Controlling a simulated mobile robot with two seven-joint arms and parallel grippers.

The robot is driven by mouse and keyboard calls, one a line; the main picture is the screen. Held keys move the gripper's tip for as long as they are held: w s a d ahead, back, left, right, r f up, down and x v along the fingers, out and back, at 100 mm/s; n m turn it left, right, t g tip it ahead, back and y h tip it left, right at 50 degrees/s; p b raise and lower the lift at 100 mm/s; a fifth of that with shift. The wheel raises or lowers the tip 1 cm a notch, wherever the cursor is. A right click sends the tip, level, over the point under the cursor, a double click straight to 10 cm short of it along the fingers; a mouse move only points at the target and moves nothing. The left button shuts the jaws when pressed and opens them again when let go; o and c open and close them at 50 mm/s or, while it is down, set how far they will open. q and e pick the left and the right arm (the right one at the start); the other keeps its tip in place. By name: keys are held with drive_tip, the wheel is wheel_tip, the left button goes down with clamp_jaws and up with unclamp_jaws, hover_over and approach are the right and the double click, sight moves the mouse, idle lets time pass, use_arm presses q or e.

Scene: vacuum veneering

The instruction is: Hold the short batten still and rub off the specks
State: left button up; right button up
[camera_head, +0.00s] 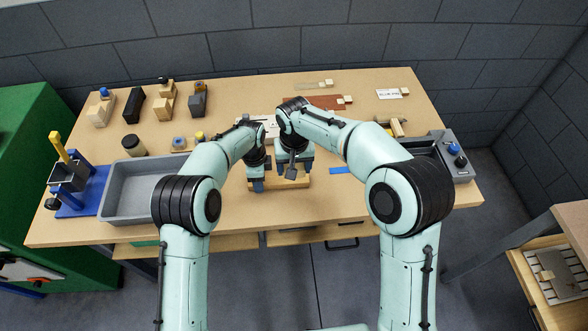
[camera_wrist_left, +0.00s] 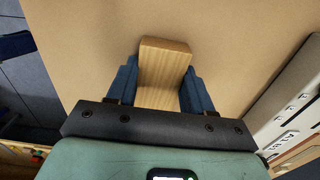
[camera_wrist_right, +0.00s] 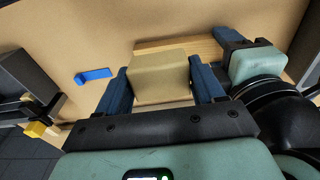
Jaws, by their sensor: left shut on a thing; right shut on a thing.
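The short batten (camera_head: 298,184) is a pale wooden bar lying flat on the bench near its front middle. My left gripper (camera_head: 257,185) is shut across one end of the batten, which also shows between its fingers in the left wrist view (camera_wrist_left: 165,62). My right gripper (camera_head: 295,168) is shut on a tan block (camera_wrist_right: 160,80), held at the batten, which shows behind the block in the right wrist view (camera_wrist_right: 203,47). I cannot tell whether the block touches the batten. No specks can be made out; the block and arms hide part of the batten.
A blue strip (camera_head: 341,170) lies right of the batten. A grey tray (camera_head: 128,214) and a blue-based press (camera_head: 72,180) stand at the left. Several blocks line the back left. A grey control box (camera_head: 459,165) stands at the right edge.

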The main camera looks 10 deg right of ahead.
idle(0.4)
use_arm(q)
drive_tip(key=o, duration=0.7)
wheel_tip(320, 180, up, 12)
drive_tip(key=shift+r, duration=0.1)
